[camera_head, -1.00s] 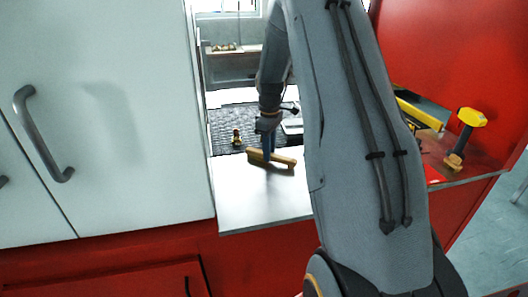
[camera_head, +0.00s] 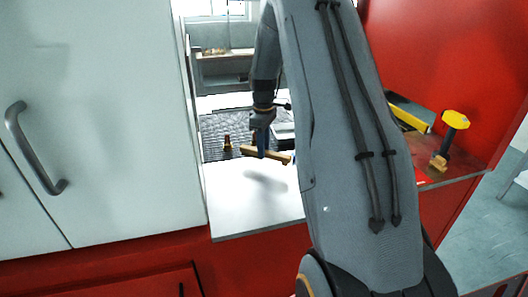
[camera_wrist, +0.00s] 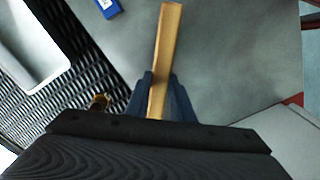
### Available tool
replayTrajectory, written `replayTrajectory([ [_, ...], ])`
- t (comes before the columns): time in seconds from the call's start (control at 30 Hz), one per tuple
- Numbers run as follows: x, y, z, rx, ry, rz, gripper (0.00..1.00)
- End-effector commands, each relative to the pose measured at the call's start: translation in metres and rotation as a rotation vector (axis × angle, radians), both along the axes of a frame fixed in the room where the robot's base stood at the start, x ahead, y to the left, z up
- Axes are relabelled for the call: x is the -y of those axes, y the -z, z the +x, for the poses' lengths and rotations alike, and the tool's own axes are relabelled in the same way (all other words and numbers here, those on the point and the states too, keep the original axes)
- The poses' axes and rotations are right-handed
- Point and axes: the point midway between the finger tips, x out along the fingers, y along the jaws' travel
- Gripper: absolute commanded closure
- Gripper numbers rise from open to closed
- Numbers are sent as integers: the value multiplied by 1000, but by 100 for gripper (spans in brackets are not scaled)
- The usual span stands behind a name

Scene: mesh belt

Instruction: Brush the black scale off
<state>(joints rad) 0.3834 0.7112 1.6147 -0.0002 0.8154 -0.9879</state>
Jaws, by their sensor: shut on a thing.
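My gripper (camera_head: 262,140) is shut on a wooden brush (camera_head: 276,155) and holds it level above the white worktop, just in front of the mesh belt. In the wrist view the wooden back of the brush (camera_wrist: 165,55) runs away from the fingers (camera_wrist: 158,98). Its bristles are hidden from that side. The dark mesh belt (camera_head: 215,150) lies behind the worktop. It also shows at the left of the wrist view (camera_wrist: 95,60). I cannot make out any black scale on it at this size.
A small brass-and-dark object (camera_head: 227,143) stands on the belt left of my gripper. A pale tray (camera_head: 284,132) lies to the right. A yellow-headed tool (camera_head: 455,120) stands on the right shelf. A white cabinet (camera_head: 100,110) blocks the left.

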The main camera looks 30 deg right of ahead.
Motion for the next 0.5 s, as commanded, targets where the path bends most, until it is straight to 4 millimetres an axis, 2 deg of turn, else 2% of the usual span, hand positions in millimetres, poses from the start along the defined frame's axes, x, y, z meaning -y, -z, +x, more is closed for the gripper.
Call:
replayTrajectory([
  [0.2, 0, -22, 0, 1, 0, 0, 100],
  [0.5, 0, -24, 0, 0, 0, 0, 100],
])
